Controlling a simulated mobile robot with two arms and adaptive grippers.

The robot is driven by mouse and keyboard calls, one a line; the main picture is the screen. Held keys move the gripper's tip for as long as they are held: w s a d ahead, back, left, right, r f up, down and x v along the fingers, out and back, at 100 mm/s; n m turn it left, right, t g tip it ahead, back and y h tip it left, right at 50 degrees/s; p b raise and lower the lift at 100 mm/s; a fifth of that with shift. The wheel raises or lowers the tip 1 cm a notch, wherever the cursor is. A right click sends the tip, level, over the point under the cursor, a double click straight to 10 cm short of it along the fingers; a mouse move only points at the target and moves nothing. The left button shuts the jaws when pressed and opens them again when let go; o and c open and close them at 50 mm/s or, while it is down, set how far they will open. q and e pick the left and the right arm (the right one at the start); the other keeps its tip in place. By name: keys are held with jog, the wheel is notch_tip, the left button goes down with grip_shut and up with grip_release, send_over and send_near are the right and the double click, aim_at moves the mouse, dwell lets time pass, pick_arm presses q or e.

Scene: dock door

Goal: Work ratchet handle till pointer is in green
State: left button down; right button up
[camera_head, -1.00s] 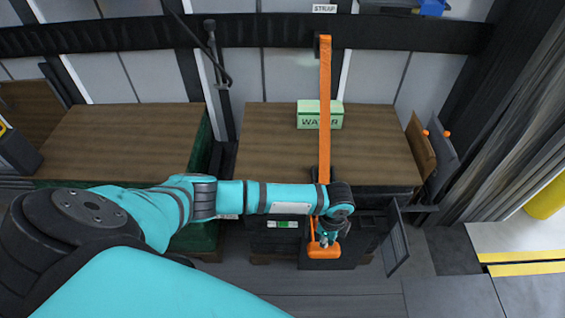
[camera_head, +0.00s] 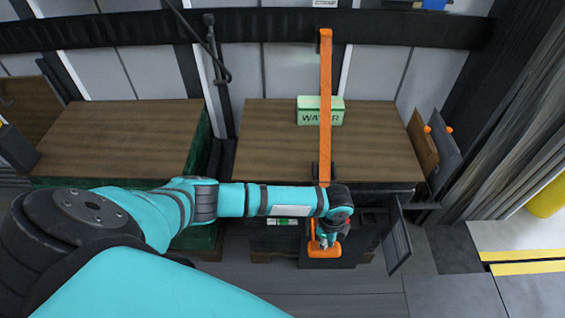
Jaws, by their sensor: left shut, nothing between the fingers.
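The orange strap (camera_head: 325,100) runs from the black wall rail down over the crate top toward the ratchet. The ratchet's orange handle (camera_head: 325,251) shows below my left wrist, in front of the crate. My left gripper (camera_head: 327,241) is shut, with nothing between its fingers, and is right at the handle; whether it touches cannot be told. The ratchet body is mostly hidden behind my arm. A small gauge (camera_head: 282,222) with a green part shows just below my forearm; its pointer is too small to make out. My right gripper is not in view.
A green WATER box (camera_head: 308,113) sits on the wooden crate top (camera_head: 265,140), beside and behind the strap. A dark mesh panel (camera_head: 397,248) stands out to the right of the handle. Floor in front is clear.

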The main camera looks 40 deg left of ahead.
pick_arm(q)
jog(key=shift+f+b, duration=1.2)
jog(key=shift+f, duration=0.75)
jog(key=shift+r, duration=0.15)
notch_tip(320, 180, up, 6)
jog(key=p, duration=0.7)
jog(key=shift+r, duration=0.2)
notch_tip(320, 180, up, 5)
jog(key=p, duration=0.5)
jog(key=shift+p, duration=0.3)
